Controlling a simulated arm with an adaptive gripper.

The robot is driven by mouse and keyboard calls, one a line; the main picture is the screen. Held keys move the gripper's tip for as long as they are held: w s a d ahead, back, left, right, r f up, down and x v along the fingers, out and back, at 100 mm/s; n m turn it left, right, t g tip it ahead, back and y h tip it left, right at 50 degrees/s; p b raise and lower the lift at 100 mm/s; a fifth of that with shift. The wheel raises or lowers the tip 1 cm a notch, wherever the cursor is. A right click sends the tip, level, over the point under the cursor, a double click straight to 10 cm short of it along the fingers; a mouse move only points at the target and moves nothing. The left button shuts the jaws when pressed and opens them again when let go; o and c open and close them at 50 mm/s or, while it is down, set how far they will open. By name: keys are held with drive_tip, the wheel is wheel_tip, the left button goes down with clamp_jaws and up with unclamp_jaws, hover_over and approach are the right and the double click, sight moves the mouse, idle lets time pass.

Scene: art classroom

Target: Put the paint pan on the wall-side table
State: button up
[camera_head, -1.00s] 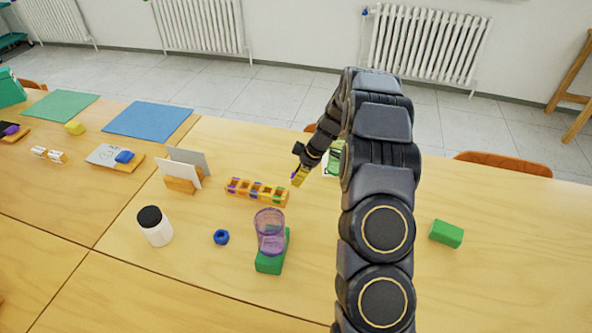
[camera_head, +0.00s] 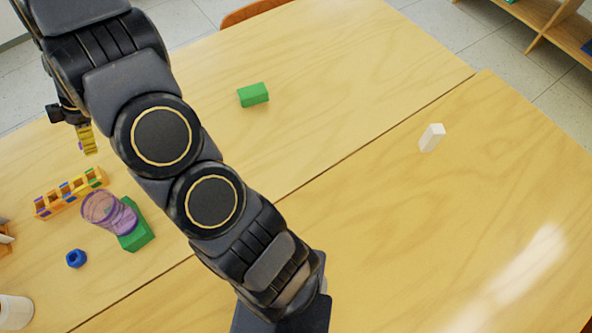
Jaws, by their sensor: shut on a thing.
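My gripper (camera_head: 82,128) is at the upper left, above the table and beyond the multicoloured wooden holder. It is shut on a small yellow piece, which looks like the paint pan (camera_head: 89,143), with a bit of purple at its side. The piece is small and partly hidden by the fingers. The pan is held apart from the holder (camera_head: 72,193), which has several coloured cells. The light wooden table (camera_head: 330,95) lies under it, and a seam divides it from a second table (camera_head: 400,240) at the lower right. I cannot tell which one is called wall-side.
A clear purple cup (camera_head: 108,213) leans against or stands on a green block (camera_head: 136,236). A blue ring (camera_head: 76,258) lies near it. Another green block (camera_head: 253,94) and a white block (camera_head: 432,137) stand on otherwise clear tabletop. An orange chair (camera_head: 250,12) is beyond the far edge.

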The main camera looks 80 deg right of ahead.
drive_tip(key=a+r+n+g, duration=0.1)
drive_tip(key=a+n, duration=0.3)
drive_tip(key=a, duration=0.5)
drive_tip(key=n+g, duration=0.5)
drive_tip(key=n, duration=0.8)
hover_over(129, 332)
wheel_tip(129, 332, down, 9)
drive_tip(key=shift+f, duration=4.25)
drive_tip(key=shift+f, duration=0.15)
drive_tip(key=o, duration=0.7)
drive_tip(key=shift+o, duration=0.2)
